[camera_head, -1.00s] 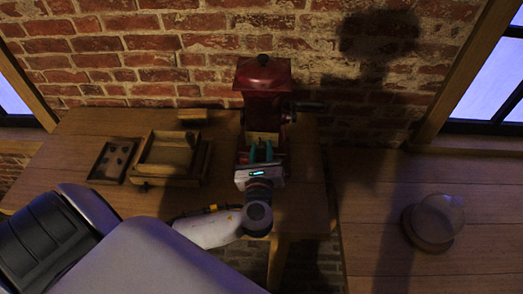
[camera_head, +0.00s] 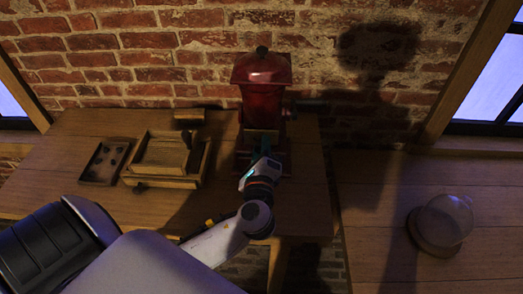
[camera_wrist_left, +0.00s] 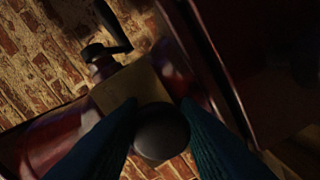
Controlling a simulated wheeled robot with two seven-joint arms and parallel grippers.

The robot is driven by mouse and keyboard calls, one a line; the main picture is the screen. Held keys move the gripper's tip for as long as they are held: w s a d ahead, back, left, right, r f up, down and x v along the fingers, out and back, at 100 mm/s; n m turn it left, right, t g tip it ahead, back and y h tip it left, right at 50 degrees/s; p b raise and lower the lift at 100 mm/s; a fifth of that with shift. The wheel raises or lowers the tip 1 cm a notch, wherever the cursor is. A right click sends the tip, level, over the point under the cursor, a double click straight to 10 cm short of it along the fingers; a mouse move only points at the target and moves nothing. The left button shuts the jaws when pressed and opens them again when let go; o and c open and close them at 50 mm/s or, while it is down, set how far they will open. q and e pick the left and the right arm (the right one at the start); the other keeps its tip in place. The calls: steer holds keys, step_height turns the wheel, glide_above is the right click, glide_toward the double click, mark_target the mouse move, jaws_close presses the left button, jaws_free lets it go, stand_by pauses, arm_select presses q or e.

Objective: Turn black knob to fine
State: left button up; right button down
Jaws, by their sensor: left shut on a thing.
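The red grinder (camera_head: 264,78) stands on the wooden table against the brick wall, with a small dark knob on its top. The black knob (camera_wrist_left: 160,132) shows in the left wrist view as a dark round shape between my two teal fingers. My left gripper (camera_head: 265,148) is shut on it at the grinder's front. A plain beige panel (camera_wrist_left: 130,92) lies behind the knob in the wrist view. The knob is hidden by my gripper in the head view, and I cannot read any setting marks.
A dark crank handle (camera_head: 310,106) sticks out at the grinder's right side. To the left on the table are a wooden box (camera_head: 139,168) and a small dark tray (camera_head: 89,174). A clear glass dome (camera_head: 446,218) on a round base stands on the right surface.

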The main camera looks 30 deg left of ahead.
arm_select(q)
steer(key=shift+n, duration=0.3)
steer(key=o, duration=0.9)
steer(key=b+v, duration=0.4)
steer(key=v, duration=0.8)
steer(key=shift+f, duration=0.1)
